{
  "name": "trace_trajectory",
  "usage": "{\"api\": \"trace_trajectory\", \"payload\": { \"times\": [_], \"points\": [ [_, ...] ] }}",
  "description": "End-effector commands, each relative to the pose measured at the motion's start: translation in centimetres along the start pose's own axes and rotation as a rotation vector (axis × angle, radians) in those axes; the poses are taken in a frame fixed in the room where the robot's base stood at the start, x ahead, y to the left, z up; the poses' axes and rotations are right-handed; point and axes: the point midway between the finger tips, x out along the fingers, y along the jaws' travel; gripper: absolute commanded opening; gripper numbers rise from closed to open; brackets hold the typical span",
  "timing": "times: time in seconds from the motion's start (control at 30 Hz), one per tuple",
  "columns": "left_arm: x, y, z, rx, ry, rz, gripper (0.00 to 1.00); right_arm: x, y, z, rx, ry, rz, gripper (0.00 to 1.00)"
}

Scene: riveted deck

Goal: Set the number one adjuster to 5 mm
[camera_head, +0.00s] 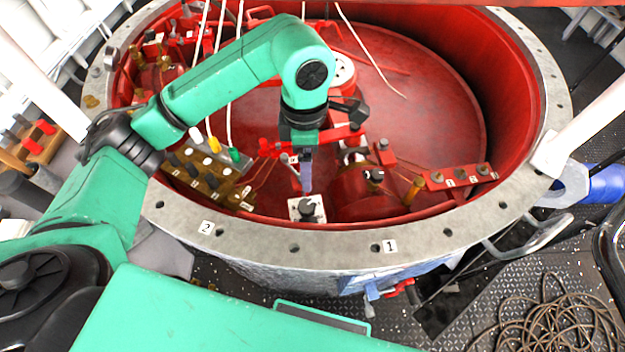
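My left gripper (306,188) points down inside the red round housing (420,90). Its fingers look narrow and close together from this side, so I cannot tell whether they are open. Just below the fingertips is a black knob (307,208) on a small white plate (319,214) near the front inner wall; I cannot tell whether they touch. A white label reading 1 (389,246) is on the grey flange to the right of this knob. No millimetre scale is readable, and I cannot tell which part is the number one adjuster. My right gripper is not in view.
A brass block (205,179) with several coloured plugs lies left of the gripper. A red bar (458,178) with dark knobs is at the right. The grey bolted flange (270,240) rings the housing. White cords hang inside. A coiled cable (555,325) lies on the deck.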

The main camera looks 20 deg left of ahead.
Motion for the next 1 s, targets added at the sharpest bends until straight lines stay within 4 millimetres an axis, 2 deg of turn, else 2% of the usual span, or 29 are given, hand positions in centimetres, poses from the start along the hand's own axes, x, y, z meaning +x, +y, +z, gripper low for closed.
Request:
{"api": "trace_trajectory", "payload": {
  "times": [0.2,0.27,0.37,0.5,0.67,0.9,0.97,1.0],
  "points": [
    [4.5,-0.2,-0.1,0.0,0.004,-0.008,0.82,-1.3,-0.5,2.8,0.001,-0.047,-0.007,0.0],
    [6.1,-0.2,-0.1,0.0,0.003,-0.007,0.82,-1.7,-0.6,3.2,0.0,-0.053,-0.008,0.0],
    [8.8,-0.2,-0.1,-0.001,0.002,-0.007,0.82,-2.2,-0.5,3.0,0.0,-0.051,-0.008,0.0],
    [12.0,-0.1,-0.1,-0.001,0.002,-0.005,0.82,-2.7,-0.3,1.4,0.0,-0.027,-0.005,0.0],
    [13.8,-0.1,0.0,0.001,0.0,-0.002,0.82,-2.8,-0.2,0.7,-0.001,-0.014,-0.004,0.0],
    [13.9,-0.1,0.0,0.002,0.0,-0.001,0.82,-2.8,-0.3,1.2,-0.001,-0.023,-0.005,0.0],
    [13.9,-0.1,0.0,0.001,0.0,-0.001,0.59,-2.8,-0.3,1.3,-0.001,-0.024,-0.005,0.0],
    [13.9,-0.1,0.0,0.001,0.0,-0.001,0.43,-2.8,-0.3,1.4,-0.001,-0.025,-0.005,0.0]
  ]
}}
